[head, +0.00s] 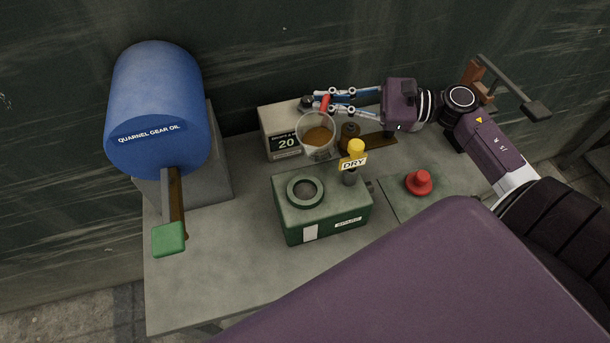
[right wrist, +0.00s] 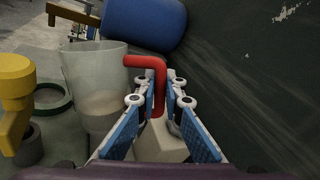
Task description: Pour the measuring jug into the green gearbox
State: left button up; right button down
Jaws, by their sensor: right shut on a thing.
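The measuring jug (head: 316,135) is clear, with a red handle and some amber liquid inside. It looks about upright, behind the green gearbox (head: 325,221); its exact height is hard to tell. The gearbox has a round open filler neck (head: 305,191) on top. My right gripper (head: 314,102) is shut on the jug's red handle, reaching in from the right. In the right wrist view, the handle (right wrist: 158,85) stands between the blue-padded fingers (right wrist: 155,120) and the jug (right wrist: 97,90) is to their left. My left gripper is out of view.
A blue gear oil drum (head: 158,105) with a green-ended lever (head: 170,238) stands at left. A box marked 20 (head: 281,129) sits behind the jug. A yellow-topped post with a DRY tag (head: 355,152) rises by the gearbox. A red knob (head: 419,183) is at right. The front left bench is clear.

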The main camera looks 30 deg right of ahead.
aim_at(321, 112)
jog(key=r+n+p, duration=0.1)
jog(key=s+a+r+p, duration=0.1)
jog(key=r+p, duration=0.1)
jog(key=shift+s+a+n+h, duration=0.2)
jog(key=shift+n+h, duration=0.1)
jog(key=shift+n, duration=0.1)
jog(key=shift+s+a+r+n+p, duration=0.25)
jog(key=shift+a+r+n+p, duration=0.1)
jog(key=shift+n+p, duration=0.6)
jog(key=shift+f+h, duration=0.3)
jog(key=shift+r, duration=0.1)
jog(key=shift+s+a+n+p, duration=0.2)
jog(key=shift+a+n+p, duration=0.1)
jog(key=shift+n, duration=0.15)
jog(key=shift+s+a+f+n+b, duration=0.25)
jog(key=shift+n+b, duration=0.25)
jog(key=shift+b, duration=0.2)
jog(key=shift+s+a+f+n+h+b, duration=0.3)
jog(key=shift+n+b, duration=0.2)
jog(key=shift+b, duration=0.5)
dwell(3.8)
